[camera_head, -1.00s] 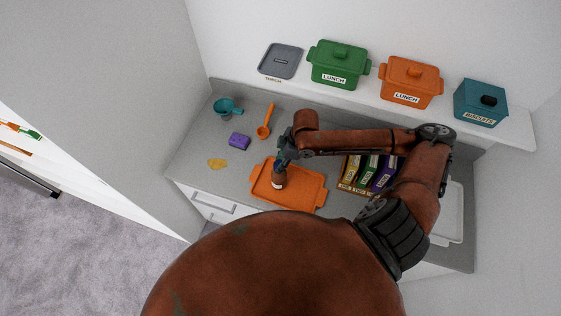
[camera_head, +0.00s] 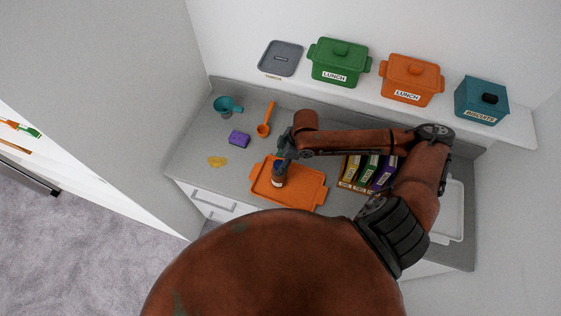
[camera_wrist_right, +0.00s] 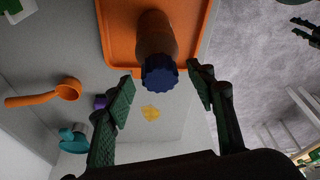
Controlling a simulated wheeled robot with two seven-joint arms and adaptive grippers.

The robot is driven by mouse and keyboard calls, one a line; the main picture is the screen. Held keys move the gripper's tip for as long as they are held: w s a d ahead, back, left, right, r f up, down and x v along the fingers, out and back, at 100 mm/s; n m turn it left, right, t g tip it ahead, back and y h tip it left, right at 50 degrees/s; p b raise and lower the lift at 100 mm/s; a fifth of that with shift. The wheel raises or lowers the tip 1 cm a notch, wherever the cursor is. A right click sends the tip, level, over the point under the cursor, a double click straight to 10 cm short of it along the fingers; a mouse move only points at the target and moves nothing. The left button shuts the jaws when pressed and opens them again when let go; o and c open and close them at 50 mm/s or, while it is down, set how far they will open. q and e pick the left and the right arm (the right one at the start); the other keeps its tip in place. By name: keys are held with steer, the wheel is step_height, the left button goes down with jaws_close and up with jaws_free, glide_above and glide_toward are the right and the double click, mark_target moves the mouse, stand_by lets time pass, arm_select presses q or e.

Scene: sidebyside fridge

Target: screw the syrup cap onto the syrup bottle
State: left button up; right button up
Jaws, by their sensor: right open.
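The syrup bottle (camera_head: 278,179) stands upright on the orange tray (camera_head: 308,191). It is dark, with a pale label. In the right wrist view the brown bottle (camera_wrist_right: 157,35) has the dark blue syrup cap (camera_wrist_right: 159,73) at its top end; I cannot tell how tight the cap sits. My right gripper (camera_head: 281,158) is just above the bottle. In the right wrist view its fingers (camera_wrist_right: 163,84) are apart, one on each side of the cap, with gaps to both. My left gripper is not in view.
A purple sponge (camera_head: 239,140), an orange ladle (camera_head: 265,127), a teal scoop (camera_head: 228,105) and a yellow spill (camera_head: 217,161) are left of the tray. A rack of boxes (camera_head: 366,173) stands to the right. Lidded pots (camera_head: 339,65) line the shelf behind.

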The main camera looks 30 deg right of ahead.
steer(key=v, duration=1.2)
steer(key=shift+f, duration=0.15)
stand_by(0.3)
